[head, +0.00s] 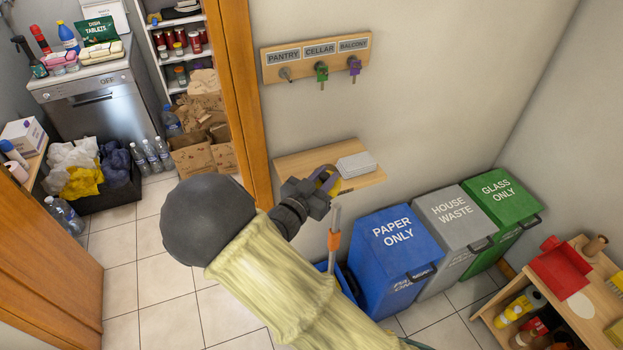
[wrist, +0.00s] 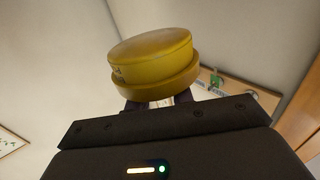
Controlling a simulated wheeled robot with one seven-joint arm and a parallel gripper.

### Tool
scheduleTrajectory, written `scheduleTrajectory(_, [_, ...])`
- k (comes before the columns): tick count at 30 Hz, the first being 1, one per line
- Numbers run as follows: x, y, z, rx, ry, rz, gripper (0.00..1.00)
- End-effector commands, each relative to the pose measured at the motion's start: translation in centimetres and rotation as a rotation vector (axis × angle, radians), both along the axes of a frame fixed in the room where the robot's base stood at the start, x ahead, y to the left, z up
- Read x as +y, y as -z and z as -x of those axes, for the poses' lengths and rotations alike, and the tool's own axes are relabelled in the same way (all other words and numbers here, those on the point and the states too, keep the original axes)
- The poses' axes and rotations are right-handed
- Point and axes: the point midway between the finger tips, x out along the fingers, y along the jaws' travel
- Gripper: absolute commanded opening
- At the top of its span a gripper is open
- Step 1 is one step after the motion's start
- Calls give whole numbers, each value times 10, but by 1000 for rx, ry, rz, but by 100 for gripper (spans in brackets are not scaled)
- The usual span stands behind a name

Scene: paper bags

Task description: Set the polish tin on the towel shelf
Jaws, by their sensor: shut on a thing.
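My gripper (head: 328,183) is shut on a round yellow tin (wrist: 153,60), which fills the upper middle of the wrist view. In the head view only a small yellow part of the tin (head: 336,187) shows past the jaws. The gripper and tin appear in front of a small wooden wall shelf (head: 296,165). A stack of folded pale grey towels (head: 357,165) lies on the shelf's right part. The left part of the shelf looks bare. I cannot tell whether the tin touches the shelf, and the arm hides part of its front edge.
A key board (head: 315,57) with labelled hooks hangs above the shelf. Blue (head: 395,250), grey (head: 452,226) and green (head: 503,208) bins stand below right. A wooden door frame (head: 247,90) is to the left. A low wooden table (head: 590,310) stands at right.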

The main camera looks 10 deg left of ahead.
Motion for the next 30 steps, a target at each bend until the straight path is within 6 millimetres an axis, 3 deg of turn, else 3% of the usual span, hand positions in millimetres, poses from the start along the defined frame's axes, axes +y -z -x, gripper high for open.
scheduleTrajectory(8, [-38,18,-20,2,-46,5,1])
scheduleTrajectory(13, [-71,39,-33,6,-105,7,1])
scheduleTrajectory(20, [-133,93,-43,11,-237,11,1])
scheduleTrajectory(30, [-198,164,-28,10,-378,6,1])
